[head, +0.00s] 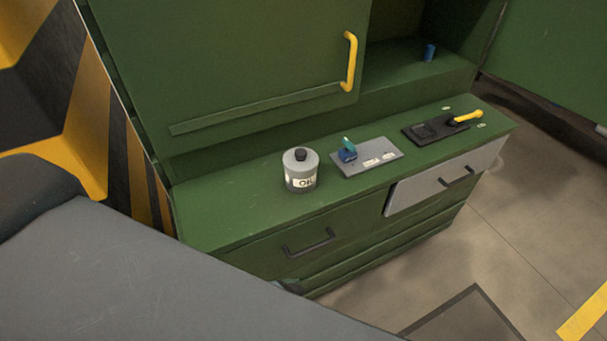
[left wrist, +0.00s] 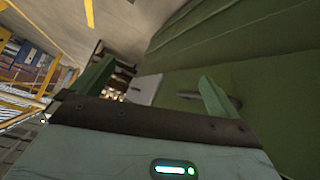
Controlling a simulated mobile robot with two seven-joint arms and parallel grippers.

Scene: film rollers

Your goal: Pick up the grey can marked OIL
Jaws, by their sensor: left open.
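The grey can marked OIL (head: 300,170) stands upright on the green cabinet's top (head: 225,205) in the head view. It has a black cap and a white label facing me. My left gripper (left wrist: 154,88) is open and empty in the left wrist view, its two green fingers spread apart. In the head view only a small bit of it shows, low in front of the cabinet, below and nearer than the can. The can is not visible in the left wrist view. My right gripper is in neither view.
Right of the can lie a grey plate (head: 386,156) with a blue and teal part, and a black tray (head: 422,132) with a yellow-handled item. A grey drawer (head: 425,187) sticks out at right. A yellow handle (head: 350,62) is on the panel above. A blue cylinder (head: 429,52) stands behind.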

